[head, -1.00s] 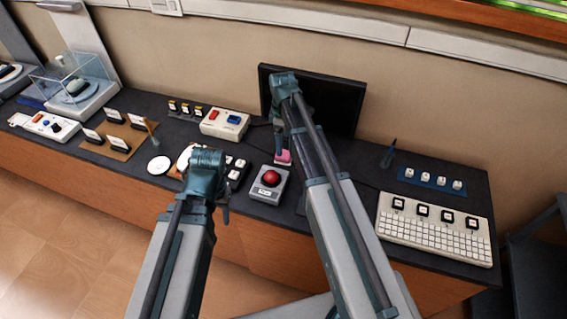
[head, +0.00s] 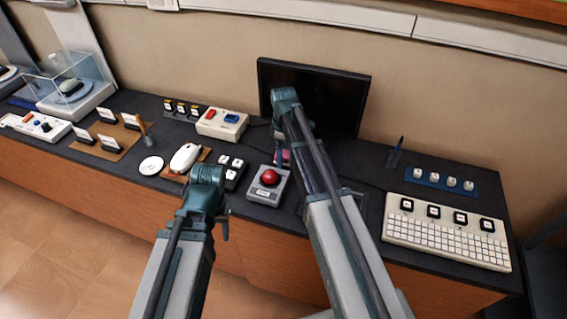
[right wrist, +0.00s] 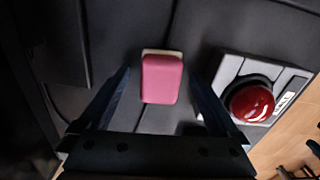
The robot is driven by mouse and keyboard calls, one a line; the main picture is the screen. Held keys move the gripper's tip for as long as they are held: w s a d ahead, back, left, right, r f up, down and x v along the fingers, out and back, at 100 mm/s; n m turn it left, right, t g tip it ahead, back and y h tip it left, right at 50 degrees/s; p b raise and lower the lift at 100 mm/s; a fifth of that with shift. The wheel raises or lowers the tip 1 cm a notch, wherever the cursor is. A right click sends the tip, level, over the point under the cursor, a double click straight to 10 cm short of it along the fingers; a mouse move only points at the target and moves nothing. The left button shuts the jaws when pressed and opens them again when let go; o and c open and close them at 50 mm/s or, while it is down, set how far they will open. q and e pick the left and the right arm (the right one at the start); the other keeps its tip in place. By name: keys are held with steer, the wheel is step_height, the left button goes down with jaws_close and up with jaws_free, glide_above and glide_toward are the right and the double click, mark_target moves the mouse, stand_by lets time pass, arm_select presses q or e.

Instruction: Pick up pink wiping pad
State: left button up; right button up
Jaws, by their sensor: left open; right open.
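The pink wiping pad (right wrist: 162,80) lies on the dark counter, with a pale layer at its far edge, in the right wrist view. In the head view only a small part of the pad (head: 286,156) shows beside my right arm. My right gripper (head: 278,150) is open above the pad. In the right wrist view the pad appears between its two fingers, and I see no grip on it. My left gripper (head: 224,225) is open and empty near the front edge of the counter, left of the red button box.
The red button box (head: 269,187) stands just beside the pad. A black monitor (head: 345,98) stands behind. A white keyboard (head: 445,238) is at right, and a white mouse (head: 186,156) and switch box (head: 221,124) are at left.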

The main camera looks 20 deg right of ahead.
steer(key=shift+f, duration=0.15)
steer(key=c, duration=1.4)
steer(key=shift+c, duration=0.2)
step_height(320, 180, up, 10)
steer(key=p, duration=1)
